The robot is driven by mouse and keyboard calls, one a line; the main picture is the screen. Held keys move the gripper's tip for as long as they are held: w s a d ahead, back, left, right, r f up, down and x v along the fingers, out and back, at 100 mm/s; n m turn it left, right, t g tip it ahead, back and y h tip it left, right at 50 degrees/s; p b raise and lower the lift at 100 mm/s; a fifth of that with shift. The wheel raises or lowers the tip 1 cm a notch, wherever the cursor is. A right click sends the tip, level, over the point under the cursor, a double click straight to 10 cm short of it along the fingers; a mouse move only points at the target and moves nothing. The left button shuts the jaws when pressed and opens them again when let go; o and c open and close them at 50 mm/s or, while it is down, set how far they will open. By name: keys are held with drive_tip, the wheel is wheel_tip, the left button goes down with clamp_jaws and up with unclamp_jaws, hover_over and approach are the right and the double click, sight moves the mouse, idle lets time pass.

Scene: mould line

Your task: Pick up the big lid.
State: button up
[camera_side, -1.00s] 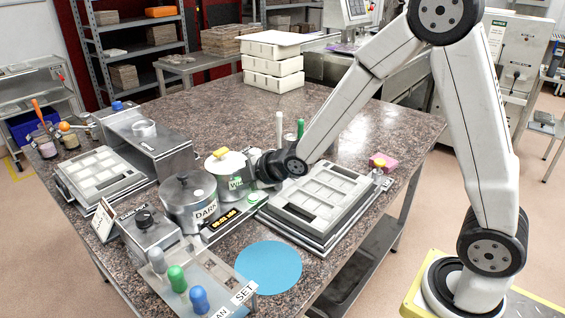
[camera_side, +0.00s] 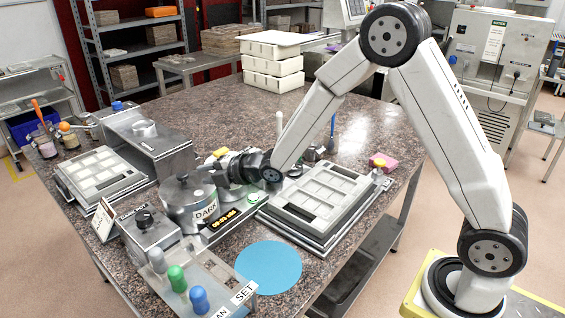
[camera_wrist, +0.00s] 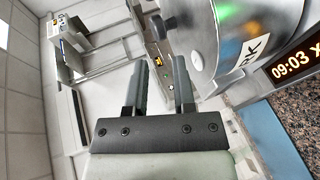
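The big lid looks to be the grey metal lid (camera_side: 178,188) with a small knob, on the pot (camera_side: 190,218) labelled DARK. My gripper (camera_side: 218,170) is just right of that lid, close to its knob height; I cannot tell from the side view whether it touches. In the wrist view my gripper (camera_wrist: 160,68) has its two fingers apart with nothing between them. The lid (camera_wrist: 196,50) and its dark knob (camera_wrist: 177,22) show beyond and to the right of the fingers there.
A second pot with a yellow lid handle (camera_side: 220,152) is mostly hidden behind my gripper. A display (camera_side: 222,224) stands in front of the pots and a chocolate mould (camera_side: 320,192) lies to the right. A metal box (camera_side: 150,236) is front left. A blue disc (camera_side: 268,267) lies on the table.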

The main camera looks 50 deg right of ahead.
sight(186, 177)
drive_tip(key=shift+w+a+f, duration=0.1)
drive_tip(key=shift+w, duration=0.15)
drive_tip(key=shift+x, duration=2.45)
clamp_jaws()
